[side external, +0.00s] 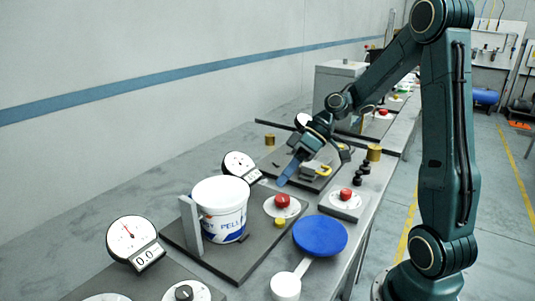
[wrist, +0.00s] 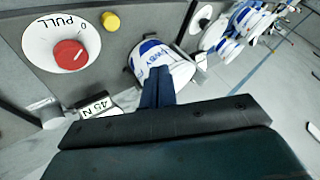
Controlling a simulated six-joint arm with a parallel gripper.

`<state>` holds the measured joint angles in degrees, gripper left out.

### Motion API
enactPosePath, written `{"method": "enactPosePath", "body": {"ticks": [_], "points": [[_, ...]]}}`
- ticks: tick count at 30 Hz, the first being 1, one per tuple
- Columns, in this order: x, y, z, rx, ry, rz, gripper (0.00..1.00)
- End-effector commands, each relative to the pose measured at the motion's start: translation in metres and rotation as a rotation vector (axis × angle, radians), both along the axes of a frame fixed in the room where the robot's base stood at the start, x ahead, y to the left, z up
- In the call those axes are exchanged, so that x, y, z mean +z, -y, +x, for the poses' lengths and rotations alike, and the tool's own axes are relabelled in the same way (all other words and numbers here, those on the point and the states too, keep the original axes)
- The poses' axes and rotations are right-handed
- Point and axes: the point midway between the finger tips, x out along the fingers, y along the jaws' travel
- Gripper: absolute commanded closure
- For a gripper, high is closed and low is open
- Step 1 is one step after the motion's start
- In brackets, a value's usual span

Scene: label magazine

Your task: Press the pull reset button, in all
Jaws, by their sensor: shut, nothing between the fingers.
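A red button (side external: 282,201) stands on a white round plate (side external: 270,209) on a dark grey board. In the wrist view, the red button (wrist: 70,54) sits on a white plate (wrist: 38,45) lettered PULL, with a 0 beside it. My gripper (side external: 282,183) has its blue fingers together and empty, pointing down. In the side view its tips appear just above and behind the red button; the exact gap is hard to tell. In the wrist view the blue fingers (wrist: 157,88) are to the right of the button, and the button is not covered.
A small yellow knob (side external: 280,222) is beside the plate. A white bucket (side external: 219,205) stands left of it, and a dial gauge (side external: 240,166) behind.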

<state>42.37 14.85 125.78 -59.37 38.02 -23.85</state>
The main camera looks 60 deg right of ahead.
Motion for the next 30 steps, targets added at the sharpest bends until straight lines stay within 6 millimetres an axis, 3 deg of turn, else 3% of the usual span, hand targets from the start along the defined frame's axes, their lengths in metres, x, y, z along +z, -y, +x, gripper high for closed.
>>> {"method": "enactPosePath", "body": {"ticks": [17,30], "points": [[-0.003,0.001,0.001,-0.001,0.002,0.007,1.0],[-0.034,0.001,0.0,-0.001,0.0,0.009,1.0]]}}
